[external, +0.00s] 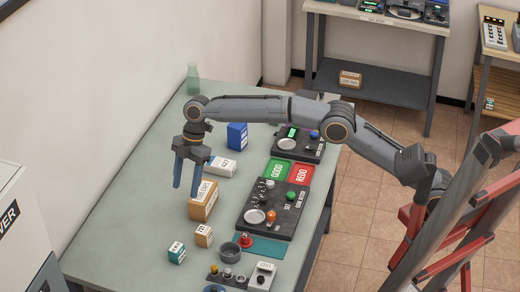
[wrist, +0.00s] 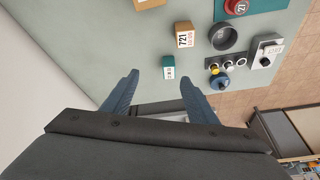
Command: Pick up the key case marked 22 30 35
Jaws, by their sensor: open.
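No label clearly reads 22 30 35, so I cannot tell which object is the key case. A small teal box (external: 176,252) with a white label stands near the table's front left; it also shows in the wrist view (wrist: 168,68), its print too small to read. A small tan box (external: 204,236) stands beside it, and its label in the wrist view (wrist: 186,36) seems to read 721. My gripper (external: 186,190) points down, open and empty, above the table beside a larger tan carton (external: 203,206). In the wrist view my gripper's fingers (wrist: 159,78) are spread, with the teal box beyond them.
On the green-grey table (external: 130,195) are a white box (external: 219,167), a blue box (external: 237,135), a dark bowl (external: 230,252), a red button (external: 246,240) and a black control panel (external: 272,210). A glass bottle (external: 193,78) stands at the back. The table's left side is clear.

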